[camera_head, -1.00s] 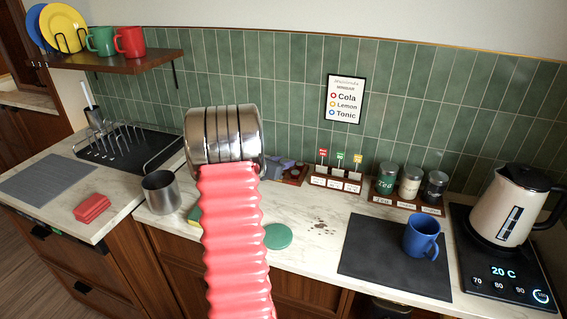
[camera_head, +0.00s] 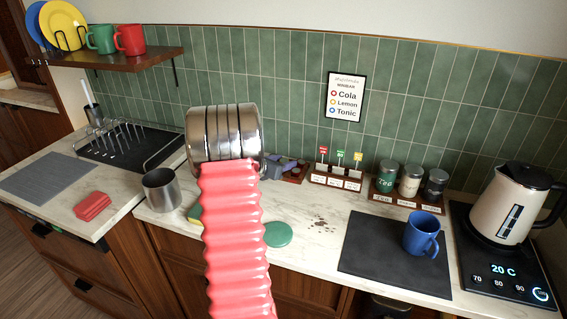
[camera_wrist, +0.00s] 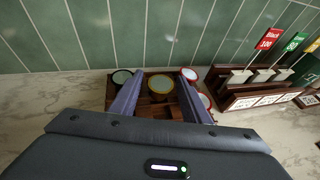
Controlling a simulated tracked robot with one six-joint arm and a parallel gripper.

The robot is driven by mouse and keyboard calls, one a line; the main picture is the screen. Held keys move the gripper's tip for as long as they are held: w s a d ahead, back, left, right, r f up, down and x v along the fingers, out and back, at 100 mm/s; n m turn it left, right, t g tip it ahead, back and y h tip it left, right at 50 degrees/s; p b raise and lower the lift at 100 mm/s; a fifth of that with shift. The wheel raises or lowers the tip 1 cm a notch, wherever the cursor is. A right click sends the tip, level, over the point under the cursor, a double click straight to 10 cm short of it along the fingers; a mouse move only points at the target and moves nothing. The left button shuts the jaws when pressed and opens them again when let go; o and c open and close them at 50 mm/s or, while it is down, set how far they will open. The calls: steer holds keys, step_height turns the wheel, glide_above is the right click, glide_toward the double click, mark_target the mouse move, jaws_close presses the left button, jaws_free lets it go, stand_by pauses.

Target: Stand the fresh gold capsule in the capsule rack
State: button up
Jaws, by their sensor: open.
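My gripper (camera_wrist: 161,78) is open, its two fingers reaching over a dark wooden tray (camera_wrist: 154,110) against the tiled wall. A round gold-rimmed capsule (camera_wrist: 160,84) shows between the fingers in the wrist view, apparently not gripped. I cannot tell whether it stands in a slot or whether it is the fresh one. A green-rimmed round piece (camera_wrist: 121,76) is left of the left finger. Two red-rimmed ones, one at the back (camera_wrist: 189,74) and one nearer (camera_wrist: 205,101), are by the right finger. In the head view my arm hides much of the tray (camera_head: 297,176).
A wooden holder (camera_head: 335,181) with red, green and yellow tags stands close on the right. Jars (camera_head: 410,181), a blue mug (camera_head: 421,236) on a dark mat and a kettle (camera_head: 507,205) are farther right. A metal cup (camera_head: 161,191) is left; brown spots mark the counter.

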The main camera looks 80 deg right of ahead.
steer(key=shift+s+r, duration=0.1)
steer(key=shift+r, duration=0.2)
steer(key=v, duration=1.2)
steer(key=shift+r, duration=0.15)
steer(key=shift+r, duration=0.1)
steer(key=w+a+r+m+t+y, duration=0.1)
steer(key=w+a+r+m, duration=0.2)
steer(key=a, duration=0.6)
steer(key=w+a+r+m+t+y, duration=0.2)
steer(key=w+a+m, duration=0.15)
steer(key=a, duration=0.65)
steer(key=w+a+r+m+t+y, duration=0.1)
steer(key=w+a+r+m, duration=0.1)
steer(key=w+a, duration=0.5)
steer(key=s+a+m+t+y, duration=0.1)
steer(key=a+t+y, duration=0.1)
steer(key=a, duration=1)
steer(key=s+a+r+m+t+y, duration=0.1)
steer(key=a+y, duration=0.3)
steer(key=a, duration=0.8)
steer(key=s+a+m+t+y, duration=0.2)
steer(key=a+m+t, duration=0.1)
steer(key=a, duration=0.9)
steer(key=shift+a+r+y, duration=0.25)
steer(key=shift+a+y, duration=0.1)
steer(key=shift+y, duration=0.05)
